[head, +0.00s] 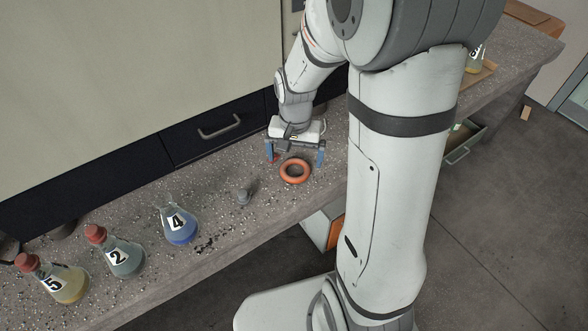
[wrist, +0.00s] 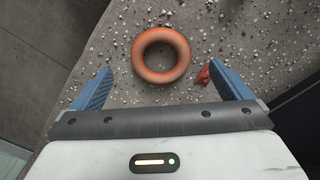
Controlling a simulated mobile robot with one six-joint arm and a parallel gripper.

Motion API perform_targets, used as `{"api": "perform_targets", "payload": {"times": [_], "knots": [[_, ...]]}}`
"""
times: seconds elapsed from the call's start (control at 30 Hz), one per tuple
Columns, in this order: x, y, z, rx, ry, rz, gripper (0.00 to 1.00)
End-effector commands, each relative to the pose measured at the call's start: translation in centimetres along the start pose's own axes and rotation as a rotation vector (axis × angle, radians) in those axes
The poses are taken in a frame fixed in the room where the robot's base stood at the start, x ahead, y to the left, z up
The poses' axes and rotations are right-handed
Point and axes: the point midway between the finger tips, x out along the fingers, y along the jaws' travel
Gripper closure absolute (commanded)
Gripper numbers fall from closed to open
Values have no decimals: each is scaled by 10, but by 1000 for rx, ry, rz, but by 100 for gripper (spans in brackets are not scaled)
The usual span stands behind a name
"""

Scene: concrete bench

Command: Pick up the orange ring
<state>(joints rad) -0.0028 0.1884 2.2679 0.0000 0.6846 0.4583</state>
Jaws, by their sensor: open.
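The orange ring (head: 295,162) lies flat on the speckled concrete bench. My gripper (head: 296,156) is above the bench near the ring, with its blue fingers spread apart and nothing between them. In the wrist view the ring (wrist: 160,40) shows whole, ahead of the fingertips and between their lines. The gripper (wrist: 162,82) is open there too. A small red object (wrist: 203,75) lies beside the right finger in the wrist view.
A flask marked 4 (head: 180,226), a flask marked 2 (head: 124,257) and a flask marked 5 (head: 66,284) stand to the left. The bench's front edge is close to the ring.

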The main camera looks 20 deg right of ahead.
Motion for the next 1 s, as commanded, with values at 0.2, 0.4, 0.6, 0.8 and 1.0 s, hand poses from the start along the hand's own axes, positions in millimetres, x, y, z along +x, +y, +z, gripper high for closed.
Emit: {"api": "perform_targets", "payload": {"times": [0.2,0.4,0.6,0.8,1.0], "knots": [[35,0,-4,-1,-3,1,2],[43,0,-4,-2,0,-1,2],[42,-1,-4,-2,0,-1,6],[42,-1,-4,-3,0,0,22],[42,-1,-4,-3,0,0,39]]}}
